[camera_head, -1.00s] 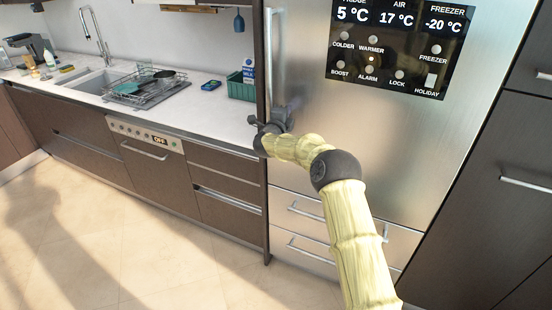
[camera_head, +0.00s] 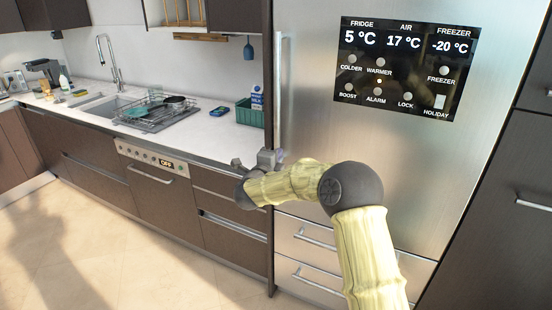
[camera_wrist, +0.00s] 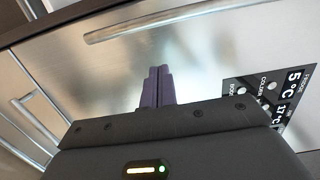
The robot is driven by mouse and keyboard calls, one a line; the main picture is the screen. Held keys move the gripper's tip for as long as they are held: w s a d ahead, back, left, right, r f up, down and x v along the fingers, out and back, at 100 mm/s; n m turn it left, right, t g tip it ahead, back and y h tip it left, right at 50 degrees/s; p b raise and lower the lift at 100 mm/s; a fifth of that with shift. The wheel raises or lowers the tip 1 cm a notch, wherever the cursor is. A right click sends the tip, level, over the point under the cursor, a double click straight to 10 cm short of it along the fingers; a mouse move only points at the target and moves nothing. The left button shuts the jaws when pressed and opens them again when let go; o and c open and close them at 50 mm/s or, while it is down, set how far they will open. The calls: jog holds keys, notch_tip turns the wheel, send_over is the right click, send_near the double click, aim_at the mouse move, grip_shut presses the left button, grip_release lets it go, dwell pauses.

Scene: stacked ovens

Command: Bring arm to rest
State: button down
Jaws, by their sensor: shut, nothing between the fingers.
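My gripper (camera_wrist: 157,86) shows in the wrist view with its two dark purple fingers pressed together and nothing between them. In the head view my gripper (camera_head: 278,156) is small and partly hidden by my wrist, in front of the fridge's left edge. My arm, in a pale yellow sleeve with dark joints, reaches up from the bottom right and bends left at the elbow. The steel fridge (camera_head: 410,170) stands behind the arm, its door shut. Its long vertical handle (camera_head: 283,90) is above the gripper. The handle also shows in the wrist view (camera_wrist: 165,18).
The fridge panel (camera_head: 398,68) is at the upper right. Drawers (camera_head: 315,240) with bar handles lie below the door. To the left, a counter (camera_head: 205,140) carries a dish rack (camera_head: 155,115) and a green crate (camera_head: 250,113). The floor (camera_head: 130,260) at front left is clear.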

jog(key=s+d+f+n+g+y+p, duration=0.1)
jog(key=s+d+n+g, duration=0.4)
jog(key=s, duration=0.8)
jog(key=s+d+f+n+g+y+p, duration=0.1)
jog(key=s+d+n+g+p, duration=0.3)
jog(key=s+d+n, duration=0.5)
jog(key=s+d+f+n+g+y+p, duration=0.1)
jog(key=s+d+n+g, duration=0.4)
jog(key=s, duration=1.3)
jog(key=d+n+y+p, duration=0.1)
jog(key=d+n+p, duration=0.1)
jog(key=shift+d+f+g+y, duration=0.3)
jog(key=shift+d, duration=0.1)
